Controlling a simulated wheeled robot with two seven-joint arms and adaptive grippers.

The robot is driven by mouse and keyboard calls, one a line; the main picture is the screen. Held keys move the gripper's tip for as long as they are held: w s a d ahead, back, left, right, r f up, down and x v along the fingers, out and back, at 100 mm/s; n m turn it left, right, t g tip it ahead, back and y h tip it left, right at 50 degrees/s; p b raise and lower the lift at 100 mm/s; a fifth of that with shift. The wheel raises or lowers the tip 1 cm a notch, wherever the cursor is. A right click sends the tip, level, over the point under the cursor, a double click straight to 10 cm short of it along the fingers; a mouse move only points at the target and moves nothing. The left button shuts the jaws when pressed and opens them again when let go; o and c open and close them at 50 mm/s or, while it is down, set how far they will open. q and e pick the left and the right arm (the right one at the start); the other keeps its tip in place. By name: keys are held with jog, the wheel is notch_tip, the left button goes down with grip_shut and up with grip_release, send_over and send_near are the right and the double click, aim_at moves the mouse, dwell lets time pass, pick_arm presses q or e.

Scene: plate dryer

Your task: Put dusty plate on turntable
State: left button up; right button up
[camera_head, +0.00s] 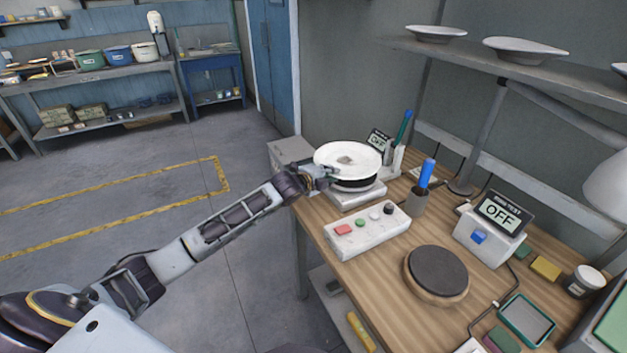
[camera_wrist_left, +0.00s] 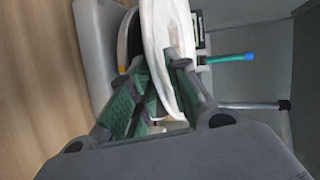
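The dusty plate (camera_head: 347,155) is white and round with a grey-brown smudge near its middle. It is over a dark round disc (camera_head: 356,184) on a pale base (camera_head: 359,196) at the far end of the bench. My left gripper (camera_head: 324,174) is at the plate's near-left rim. In the left wrist view the fingers (camera_wrist_left: 158,66) are on either side of the plate's rim (camera_wrist_left: 158,30) and appear closed on it. I cannot tell whether the plate touches the disc. Another black-topped disc with a wooden rim (camera_head: 437,272) is bare. My right gripper is not in view.
A button box (camera_head: 367,231) stands between the two discs. A cup with a blue-handled tool (camera_head: 418,202) and an OFF display box (camera_head: 490,236) are to the right. A shelf (camera_head: 510,72) with plates overhangs the bench. The wooden top around the bare disc has some free room.

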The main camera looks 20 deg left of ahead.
pick_arm(q)
jog(key=v, duration=1.1)
dwell(0.3)
jog(key=shift+d, duration=0.15)
dwell(0.4)
